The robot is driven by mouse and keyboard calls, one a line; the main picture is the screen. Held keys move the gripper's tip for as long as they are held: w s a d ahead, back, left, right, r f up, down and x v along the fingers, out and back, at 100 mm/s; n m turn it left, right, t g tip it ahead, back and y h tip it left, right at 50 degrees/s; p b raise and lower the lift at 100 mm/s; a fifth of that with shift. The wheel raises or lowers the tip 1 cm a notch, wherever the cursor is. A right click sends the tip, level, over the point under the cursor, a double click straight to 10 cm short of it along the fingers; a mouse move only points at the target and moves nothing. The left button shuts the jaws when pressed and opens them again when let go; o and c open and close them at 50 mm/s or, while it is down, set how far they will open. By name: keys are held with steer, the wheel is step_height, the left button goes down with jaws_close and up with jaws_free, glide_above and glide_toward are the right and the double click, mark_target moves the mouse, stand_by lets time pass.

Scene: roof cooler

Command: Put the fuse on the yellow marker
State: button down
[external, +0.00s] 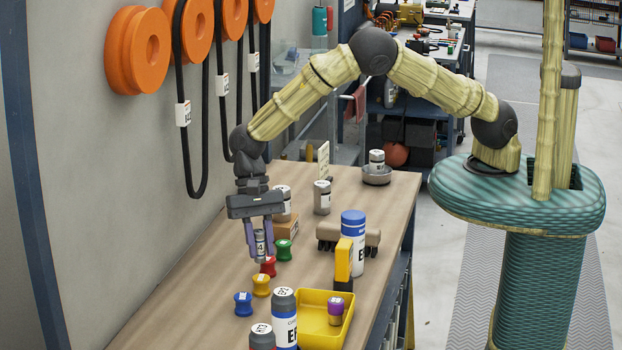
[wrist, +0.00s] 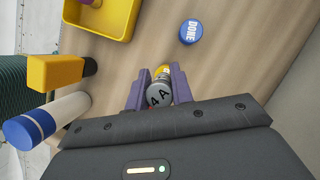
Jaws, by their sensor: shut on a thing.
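The fuse (external: 260,241) is a small grey cylinder with a white label. It also shows in the wrist view (wrist: 159,95), its top marked "4A". My gripper (external: 259,255) is shut on it, with one purple finger on each side, also seen in the wrist view (wrist: 161,72). The yellow marker (external: 261,286) is a small spool-shaped piece on the bench, below and slightly nearer the camera than the fuse. In the wrist view, the yellow marker (wrist: 162,71) is partly hidden behind the fuse and fingers. I cannot tell the exact height gap.
A yellow tray (external: 343,303), a yellow-and-black block (external: 343,262) and a blue-capped bottle (external: 352,225) stand to the right. Grey bottles (external: 284,318) stand in front. The wall is left.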

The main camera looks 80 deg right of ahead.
mark_target(261, 262)
steer(key=shift+f+p, duration=0.45)
steer(key=shift+f, duration=1.4)
steer(key=shift+f, duration=0.15)
steer(key=c, duration=1.2)
jaws_free()
steer(key=b+v, duration=0.3)
steer(key=v, duration=0.9)
